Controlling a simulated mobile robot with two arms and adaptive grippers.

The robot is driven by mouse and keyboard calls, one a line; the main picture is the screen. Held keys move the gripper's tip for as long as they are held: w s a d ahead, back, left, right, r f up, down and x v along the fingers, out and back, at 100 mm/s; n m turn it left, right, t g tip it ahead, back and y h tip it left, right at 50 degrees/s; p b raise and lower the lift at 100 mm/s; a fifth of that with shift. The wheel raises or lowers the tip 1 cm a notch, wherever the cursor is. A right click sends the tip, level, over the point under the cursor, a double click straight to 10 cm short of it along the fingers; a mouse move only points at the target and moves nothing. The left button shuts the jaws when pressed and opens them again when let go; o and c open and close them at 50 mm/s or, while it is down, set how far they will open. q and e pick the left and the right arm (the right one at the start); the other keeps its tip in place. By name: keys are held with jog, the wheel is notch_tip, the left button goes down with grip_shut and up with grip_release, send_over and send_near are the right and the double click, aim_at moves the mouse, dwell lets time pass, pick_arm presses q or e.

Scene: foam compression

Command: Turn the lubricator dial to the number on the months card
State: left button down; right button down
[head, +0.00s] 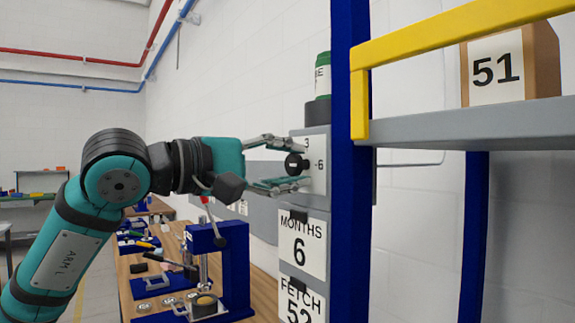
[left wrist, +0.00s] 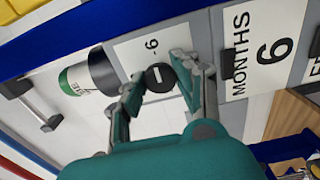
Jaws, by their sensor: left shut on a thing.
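The lubricator's grey dial box (head: 318,140) is on a blue post and carries a round black dial (left wrist: 153,84). A 3 shows above the dial and a 6 at its right in the head view. In the left wrist view a white line crosses the dial's face; which number it points at I cannot tell. My left gripper (head: 298,164) has its fingers on opposite sides of the dial and is shut on it; the fingers also show in the left wrist view (left wrist: 160,82). The months card (head: 301,243) below reads 6. My right gripper is out of view.
A green and white canister (head: 322,75) stands on the dial box. A FETCH card (head: 299,299) reading 52 hangs below. At right are a grey shelf (head: 470,122) with a yellow rail and a box marked 51 (head: 497,68). A blue press (head: 233,262) stands on the bench.

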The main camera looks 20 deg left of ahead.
pick_arm(q)
jog(key=shift+f, duration=0.2)
jog(key=c, duration=0.9)
grip_release()
jog(key=shift+r, duration=0.1)
jog(key=shift+c, duration=0.2)
jog(key=v, duration=1.2)
